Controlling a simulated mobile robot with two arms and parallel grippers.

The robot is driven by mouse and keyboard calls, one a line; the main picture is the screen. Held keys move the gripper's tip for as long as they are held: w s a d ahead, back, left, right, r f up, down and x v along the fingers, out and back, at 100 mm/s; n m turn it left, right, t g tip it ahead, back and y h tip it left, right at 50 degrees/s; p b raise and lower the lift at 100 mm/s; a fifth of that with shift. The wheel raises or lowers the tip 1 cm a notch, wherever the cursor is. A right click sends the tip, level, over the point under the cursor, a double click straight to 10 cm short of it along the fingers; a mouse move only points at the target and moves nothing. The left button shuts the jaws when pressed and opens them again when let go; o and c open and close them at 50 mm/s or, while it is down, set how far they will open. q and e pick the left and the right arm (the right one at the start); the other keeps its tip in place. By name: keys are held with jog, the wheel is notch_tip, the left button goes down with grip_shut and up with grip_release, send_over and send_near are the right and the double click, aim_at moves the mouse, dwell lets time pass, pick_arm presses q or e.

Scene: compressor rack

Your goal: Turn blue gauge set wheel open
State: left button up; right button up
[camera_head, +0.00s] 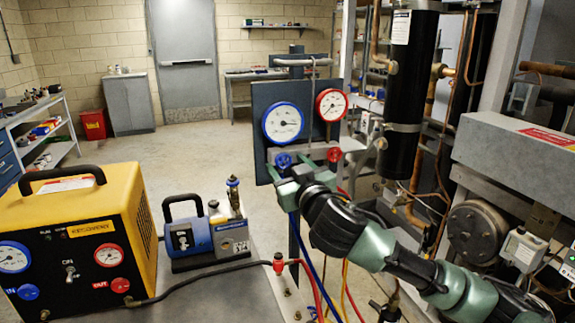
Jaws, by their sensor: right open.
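The gauge set hangs on a dark panel (262,95) in the middle of the view, with a blue-rimmed gauge (284,122) and a red-rimmed gauge (331,105). The blue wheel (283,160) sits below the blue gauge, and a red wheel (334,154) is to its right. My right arm reaches in from the lower right. My right gripper (280,175) is open, at or just below the blue wheel; I cannot tell whether it touches it. The gripper body hides the lower part of the manifold. My left gripper is not in view.
A yellow recovery machine (85,230) with its own gauges and knobs stands at the left front. A blue pump (190,240) is beside it. Red, yellow and blue hoses (318,290) hang below the gauges. A black cylinder (411,75) and pipes crowd the right.

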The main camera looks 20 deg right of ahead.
jog(key=shift+w, duration=0.1)
grip_shut()
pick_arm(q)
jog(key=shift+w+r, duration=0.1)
